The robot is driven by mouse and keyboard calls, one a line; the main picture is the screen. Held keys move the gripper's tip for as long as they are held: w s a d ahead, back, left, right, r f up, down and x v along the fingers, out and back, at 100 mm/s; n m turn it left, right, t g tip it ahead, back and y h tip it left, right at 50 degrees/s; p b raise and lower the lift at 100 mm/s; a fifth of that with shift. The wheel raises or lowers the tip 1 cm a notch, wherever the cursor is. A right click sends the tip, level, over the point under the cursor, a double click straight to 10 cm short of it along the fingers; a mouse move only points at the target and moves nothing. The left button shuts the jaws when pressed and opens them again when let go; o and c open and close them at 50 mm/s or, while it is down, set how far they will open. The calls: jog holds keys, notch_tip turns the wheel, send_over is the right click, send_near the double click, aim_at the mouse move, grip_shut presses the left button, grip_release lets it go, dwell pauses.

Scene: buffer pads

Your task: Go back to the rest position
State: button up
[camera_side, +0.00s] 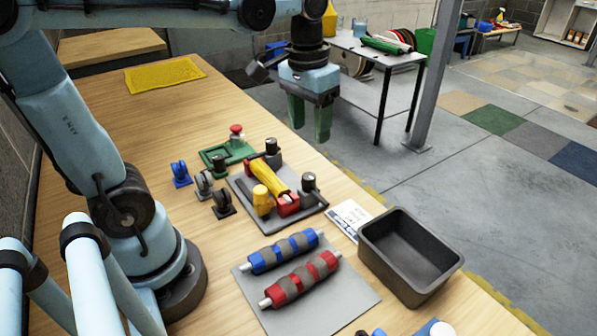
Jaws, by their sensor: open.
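My gripper (310,118) hangs from the arm above the far right edge of the wooden table (205,235). Its two green fingers point down and are apart, with nothing between them. Below it and to the left on the table is a grey plate (237,187) carrying a yellow cylinder part (272,179), red parts and dark knobs. The gripper is clear of these things.
A green tray (215,158) with a red knob, small blue and grey casters (181,174), and a grey mat (345,302) with blue and red rollers lie on the table. A dark bin (372,232) sits by the right edge. A yellow cloth (165,76) lies at the back.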

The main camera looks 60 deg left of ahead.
jog(key=s+d+f+m+t, duration=0.1)
jog(key=s+d+f+t, duration=0.1)
jog(key=t, duration=0.4)
jog(key=shift+s+f+m, duration=0.4)
jog(key=shift+s+f, duration=0.2)
jog(key=shift+f, duration=0.8)
